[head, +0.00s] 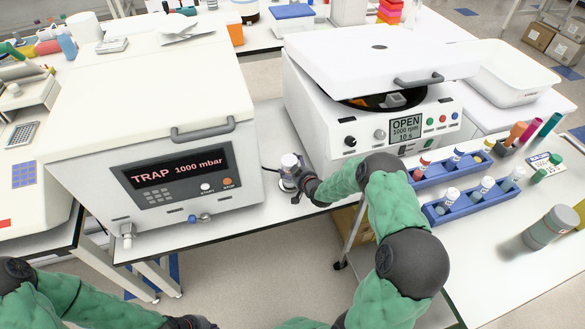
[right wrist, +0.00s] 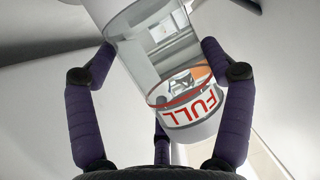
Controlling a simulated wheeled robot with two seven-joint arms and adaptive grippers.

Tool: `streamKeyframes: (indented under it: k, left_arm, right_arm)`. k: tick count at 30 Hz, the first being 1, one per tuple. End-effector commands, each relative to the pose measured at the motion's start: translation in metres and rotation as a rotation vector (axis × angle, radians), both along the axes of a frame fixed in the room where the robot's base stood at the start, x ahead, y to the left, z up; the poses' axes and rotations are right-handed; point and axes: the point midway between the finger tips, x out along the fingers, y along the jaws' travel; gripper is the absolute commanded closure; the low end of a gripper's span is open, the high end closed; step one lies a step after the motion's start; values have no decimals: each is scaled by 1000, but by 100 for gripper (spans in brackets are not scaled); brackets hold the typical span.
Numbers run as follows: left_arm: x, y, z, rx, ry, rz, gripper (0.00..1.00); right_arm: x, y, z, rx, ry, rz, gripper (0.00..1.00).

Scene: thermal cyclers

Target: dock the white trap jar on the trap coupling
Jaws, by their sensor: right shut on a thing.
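The trap jar (head: 289,163) is clear with a white top and stands upright-looking in the gap between two machines. In the right wrist view the jar (right wrist: 168,55) fills the space between the fingers, with a red-lettered FULL band (right wrist: 190,112) on it. My right gripper (head: 298,186) is shut on the jar. The white machine with the TRAP 1000 mbar display (head: 180,170) is left of it. I cannot clearly identify the trap coupling; any fitting at the jar is too small to make out. My left gripper (head: 190,322) is cut off at the bottom edge.
A white centrifuge (head: 333,125) with a raised lid stands right of the jar. Blue tube racks (head: 455,205) and a grey-green jar (head: 549,228) are on the right bench. A white fitting (head: 127,235) and a blue-knobbed valve (head: 200,219) project from the TRAP machine's lower front.

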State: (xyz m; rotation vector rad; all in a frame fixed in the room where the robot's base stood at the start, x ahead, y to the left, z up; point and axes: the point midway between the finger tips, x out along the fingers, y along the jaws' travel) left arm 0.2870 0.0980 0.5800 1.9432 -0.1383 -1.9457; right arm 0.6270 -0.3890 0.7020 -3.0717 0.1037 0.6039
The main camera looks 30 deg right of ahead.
Motion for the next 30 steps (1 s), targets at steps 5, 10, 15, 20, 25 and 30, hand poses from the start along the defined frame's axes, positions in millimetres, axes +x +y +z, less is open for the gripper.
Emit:
streamKeyframes:
  k: [5,10,15,20,25,30]
  left_arm:
    - [0,0,-3,0,0,0,100]
    - [0,0,-6,0,0,0,100]
    - [0,0,-5,0,0,0,100]
    - [0,0,-5,0,0,0,100]
    - [0,0,-1,0,0,0,100]
    - [0,0,7,0,0,0,100]
  right_arm:
    - [0,0,-3,0,-1,0,57]
    - [0,0,-6,0,-1,0,57]
    - [0,0,-5,0,-1,0,9]
    - [0,0,-6,0,1,0,9]
    - [-5,0,-3,1,2,-1,9]
    - [-16,1,3,1,1,-1,9]
